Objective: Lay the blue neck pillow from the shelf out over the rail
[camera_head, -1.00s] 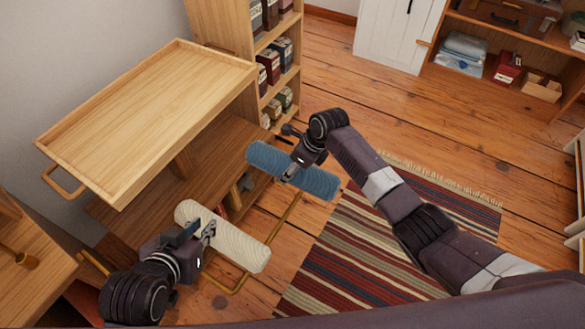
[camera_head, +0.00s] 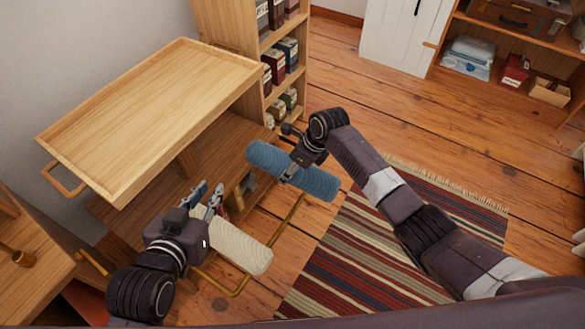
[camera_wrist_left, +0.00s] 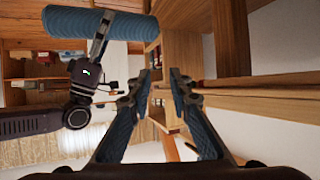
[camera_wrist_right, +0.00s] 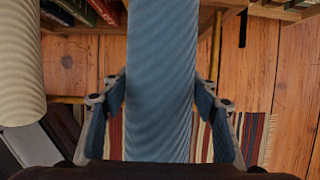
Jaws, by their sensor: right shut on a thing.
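The blue neck pillow (camera_head: 265,158) is a ribbed roll. My right gripper (camera_head: 291,172) is shut on it near its middle; in the right wrist view the pillow (camera_wrist_right: 162,80) fills the space between the fingers. It appears near the far end of the thin golden rail (camera_head: 285,222); I cannot tell whether they touch. A cream roll (camera_head: 245,248) lies across the near part of the rail, its left end hidden by my left gripper (camera_head: 206,197). In the left wrist view that gripper (camera_wrist_left: 164,82) is open, with nothing between its fingertips.
A wooden tray top (camera_head: 150,110) stands at the left above a lower shelf. A bookcase (camera_head: 225,30) with boxes stands behind. A striped rug (camera_head: 375,250) lies on the wooden floor. Open floor extends to the right.

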